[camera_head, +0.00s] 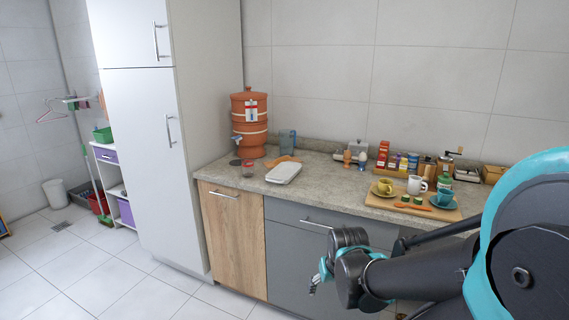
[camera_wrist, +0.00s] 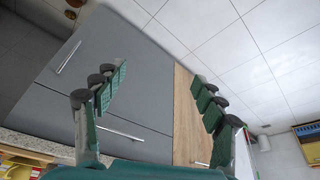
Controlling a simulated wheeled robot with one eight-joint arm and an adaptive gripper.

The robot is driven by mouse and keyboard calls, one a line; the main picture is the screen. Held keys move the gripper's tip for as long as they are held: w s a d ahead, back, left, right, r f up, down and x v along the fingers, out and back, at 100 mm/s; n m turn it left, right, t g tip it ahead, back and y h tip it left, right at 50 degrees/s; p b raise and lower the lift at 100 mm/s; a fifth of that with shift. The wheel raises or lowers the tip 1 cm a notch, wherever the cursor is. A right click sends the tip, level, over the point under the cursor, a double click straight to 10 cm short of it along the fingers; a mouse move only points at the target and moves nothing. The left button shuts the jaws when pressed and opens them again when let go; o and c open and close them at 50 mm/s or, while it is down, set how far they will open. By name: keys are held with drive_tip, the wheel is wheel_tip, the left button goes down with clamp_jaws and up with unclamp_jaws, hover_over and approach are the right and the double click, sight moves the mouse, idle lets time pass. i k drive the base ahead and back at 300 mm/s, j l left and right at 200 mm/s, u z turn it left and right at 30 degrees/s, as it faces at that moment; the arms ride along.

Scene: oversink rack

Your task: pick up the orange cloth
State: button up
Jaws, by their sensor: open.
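A flat orange-tan thing (camera_head: 283,161) lies on the counter behind the white tray and beside the terracotta water dispenser. It may be the orange cloth, but it is too small to tell for sure. My gripper (camera_head: 318,276) is in front of the grey cabinet, below the counter top and well apart from that thing. In the wrist view my gripper (camera_wrist: 160,88) has its two fingers spread wide with nothing between them. No orange cloth is clear in the wrist view.
The terracotta dispenser (camera_head: 249,123), white tray (camera_head: 284,172) and blue pitcher (camera_head: 287,142) stand on the left counter. A wooden board (camera_head: 420,211) with cups lies at the right, before several bottles. Cabinet handles (camera_head: 316,225) stick out. The floor (camera_head: 110,270) at left is clear.

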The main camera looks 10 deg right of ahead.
sight(271, 165)
drive_tip(key=i+j+z, duration=0.15)
drive_tip(key=j, duration=0.2)
drive_tip(key=i+j+z, duration=0.1)
drive_tip(key=i+j, duration=0.15)
drive_tip(key=i+j+z, duration=0.15)
drive_tip(key=j, duration=0.3)
drive_tip(key=i+j+z, duration=0.1)
drive_tip(key=j, duration=0.3)
drive_tip(key=i, duration=0.05)
